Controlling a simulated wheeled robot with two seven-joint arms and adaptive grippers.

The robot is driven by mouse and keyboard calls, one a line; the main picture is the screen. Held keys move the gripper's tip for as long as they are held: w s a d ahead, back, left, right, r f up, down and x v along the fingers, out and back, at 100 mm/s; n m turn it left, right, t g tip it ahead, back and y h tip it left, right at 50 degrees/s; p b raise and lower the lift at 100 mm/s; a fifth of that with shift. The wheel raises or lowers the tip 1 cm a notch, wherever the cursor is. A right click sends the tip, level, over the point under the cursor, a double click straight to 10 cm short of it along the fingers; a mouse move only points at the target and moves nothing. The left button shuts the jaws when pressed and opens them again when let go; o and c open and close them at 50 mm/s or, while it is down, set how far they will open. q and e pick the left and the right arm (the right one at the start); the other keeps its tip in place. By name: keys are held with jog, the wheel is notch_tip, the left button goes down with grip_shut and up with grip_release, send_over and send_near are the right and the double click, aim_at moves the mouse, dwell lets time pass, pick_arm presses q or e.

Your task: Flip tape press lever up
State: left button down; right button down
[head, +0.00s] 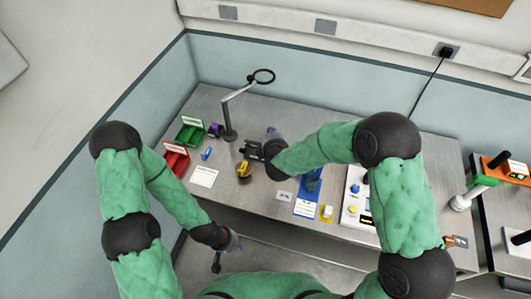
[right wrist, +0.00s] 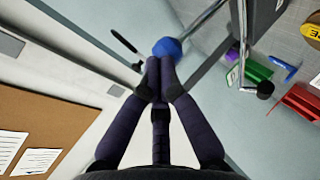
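In the right wrist view a blue ball knob (right wrist: 168,47) lies at the fingertips of my right gripper (right wrist: 160,68). A silver rod (right wrist: 205,17) slants from near the knob toward the top. The fingertips are together, with the knob just beyond them; I cannot tell if they touch it. In the head view my right gripper (head: 272,133) is small and partly hidden by its wrist, beside a dark device (head: 253,150), which may be the press. My left gripper (head: 234,243) hangs low in front of the table, away from the device; its fingers are unclear.
The grey table (head: 235,185) holds a green bin (head: 190,131), a red bin (head: 176,160), a yellow tape item (head: 243,170) and a ring-topped stand (head: 229,118). A blue fixture (head: 311,187) and a white control panel (head: 354,197) stand to the right.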

jog(key=w+d+f+g+p, duration=0.1)
jog(key=w+d+g+p, duration=0.1)
jog(key=w+p, duration=0.5)
jog(key=g+p, duration=0.1)
jog(key=p, duration=0.4)
jog(key=shift+d+m+g+y+p, duration=0.15)
jog(key=shift+m+g+y+p, duration=0.15)
jog(key=shift+m+y+p, duration=0.1)
jog(key=shift+w+d, duration=0.1)
jog(key=w+r+p+v, duration=0.1)
jog(key=v, duration=0.5)
jog(key=w+p+v, duration=0.1)
jog(key=v, duration=0.6)
jog(key=shift+s+d+r+p, duration=0.25)
jog(key=shift+d+r+p, duration=0.1)
jog(key=shift+r, duration=0.3)
